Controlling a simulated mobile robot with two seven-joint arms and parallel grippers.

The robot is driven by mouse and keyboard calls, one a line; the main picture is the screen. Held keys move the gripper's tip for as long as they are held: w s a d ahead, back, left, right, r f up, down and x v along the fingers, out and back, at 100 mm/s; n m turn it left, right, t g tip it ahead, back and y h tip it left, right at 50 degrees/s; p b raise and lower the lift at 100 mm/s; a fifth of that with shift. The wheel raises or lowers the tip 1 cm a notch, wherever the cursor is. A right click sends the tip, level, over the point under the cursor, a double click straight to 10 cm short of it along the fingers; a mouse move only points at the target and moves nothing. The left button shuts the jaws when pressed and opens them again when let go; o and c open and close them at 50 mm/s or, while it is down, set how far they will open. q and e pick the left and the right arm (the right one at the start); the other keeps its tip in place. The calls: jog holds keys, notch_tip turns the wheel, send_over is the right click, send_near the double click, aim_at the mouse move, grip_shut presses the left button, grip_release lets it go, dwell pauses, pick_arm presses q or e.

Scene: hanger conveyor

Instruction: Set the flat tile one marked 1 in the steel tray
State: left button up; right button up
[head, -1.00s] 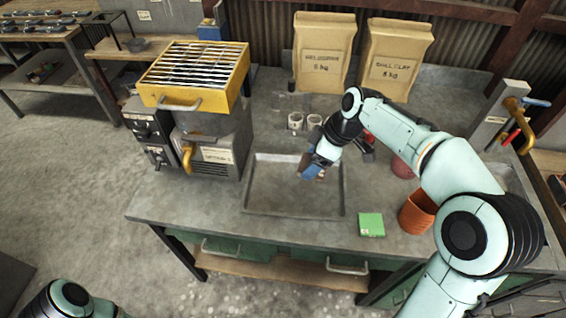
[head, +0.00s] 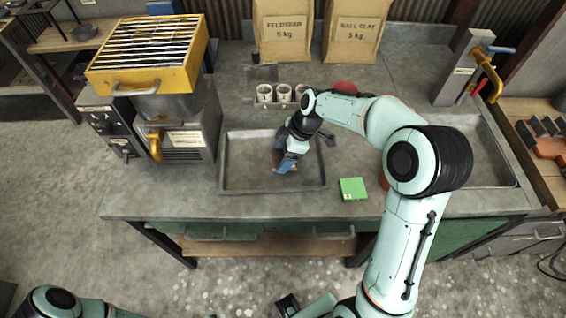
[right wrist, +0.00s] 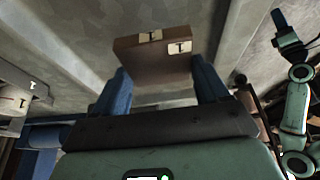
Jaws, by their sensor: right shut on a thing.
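My right gripper (head: 286,165) is over the inside of the steel tray (head: 235,188), pointing down. In the right wrist view, its blue fingers (right wrist: 160,80) are shut on a brown flat tile (right wrist: 140,56) with pale labels; the mark on them looks like a 1. In the head view, the tile is mostly hidden by the gripper. I cannot tell whether it touches the tray floor. My left arm shows at the lower left of the head view, its gripper out of frame. A gripper (right wrist: 282,20), apparently my left, shows small in the right wrist view.
A green block (head: 353,188) lies right of the tray. Pale cups (head: 264,93) stand behind it. A yellow-topped grill (head: 150,55) is at left, paper sacks (head: 283,30) at the back. A sink (head: 480,165) with a brass tap (head: 490,80) is at right.

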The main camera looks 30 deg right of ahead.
jog(key=shift+f, duration=2.2)
jog(key=shift+f+b, duration=0.2)
jog(key=shift+b, duration=0.1)
jog(key=o, duration=1.2)
jog(key=shift+d+r, duration=0.15)
jog(key=shift+r, duration=0.4)
jog(key=v, duration=1.1)
jog(key=shift+r, duration=0.15)
